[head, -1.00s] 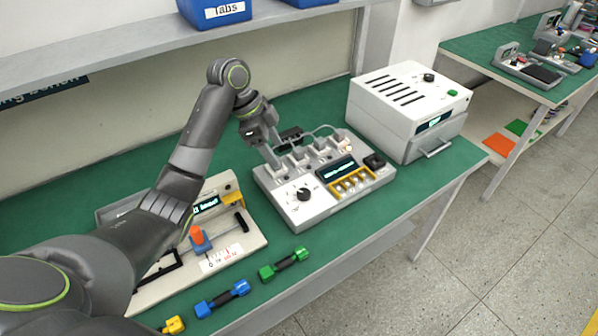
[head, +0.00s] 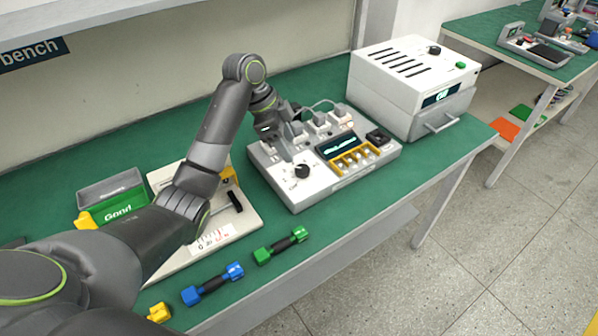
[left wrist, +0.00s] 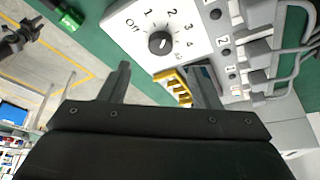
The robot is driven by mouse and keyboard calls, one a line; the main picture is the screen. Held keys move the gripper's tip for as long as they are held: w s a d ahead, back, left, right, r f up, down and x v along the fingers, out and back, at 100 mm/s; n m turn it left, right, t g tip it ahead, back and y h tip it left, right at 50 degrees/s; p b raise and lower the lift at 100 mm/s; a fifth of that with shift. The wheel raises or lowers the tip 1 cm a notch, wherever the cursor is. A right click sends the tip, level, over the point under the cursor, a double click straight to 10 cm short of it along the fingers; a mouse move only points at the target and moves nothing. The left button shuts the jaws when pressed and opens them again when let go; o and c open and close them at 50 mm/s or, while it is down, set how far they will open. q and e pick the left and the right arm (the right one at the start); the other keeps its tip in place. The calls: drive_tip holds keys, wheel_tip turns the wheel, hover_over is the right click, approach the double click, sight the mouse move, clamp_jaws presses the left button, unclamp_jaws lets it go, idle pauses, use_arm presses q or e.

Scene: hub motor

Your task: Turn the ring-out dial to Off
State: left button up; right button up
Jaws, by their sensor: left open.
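The ring-out dial (head: 302,171) is a black round knob on the white front-left corner of the ring-out tester (head: 300,203). In the left wrist view, the dial (left wrist: 159,42) has "Off" and several numbers printed around it. Its pointer is too small to read surely. My left gripper (left wrist: 162,80) is open and empty, with the dial beyond and roughly between its fingertips, apart from them. In the head view, my left gripper (head: 284,150) hangs over the tester just behind the dial, partly hidden by its own wrist. My right gripper is not in view.
Grey plugs with cables (head: 319,118) stand behind the dial, and yellow-framed sockets (head: 355,158) lie to its right. A white oven-like box (head: 405,75) stands further right. Blue (head: 212,285) and green (head: 280,246) dumbbell-shaped parts lie near the front edge.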

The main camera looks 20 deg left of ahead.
sight(302, 169)
use_arm(q)
drive_tip(key=b+x, duration=0.1)
drive_tip(key=x, duration=0.1)
drive_tip(key=shift+w+f+b, duration=0.1)
drive_tip(key=shift+f+b, duration=0.3)
drive_tip(key=x, duration=0.4)
drive_tip(key=shift+d+f, duration=0.2)
drive_tip(key=shift+d, duration=0.05)
drive_tip(key=shift+w+d+f, duration=0.1)
drive_tip(key=shift+f, duration=0.25)
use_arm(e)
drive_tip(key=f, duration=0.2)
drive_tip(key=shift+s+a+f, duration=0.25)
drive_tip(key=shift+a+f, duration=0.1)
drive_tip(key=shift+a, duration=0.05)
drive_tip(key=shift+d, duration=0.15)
use_arm(q)
drive_tip(key=c, duration=1)
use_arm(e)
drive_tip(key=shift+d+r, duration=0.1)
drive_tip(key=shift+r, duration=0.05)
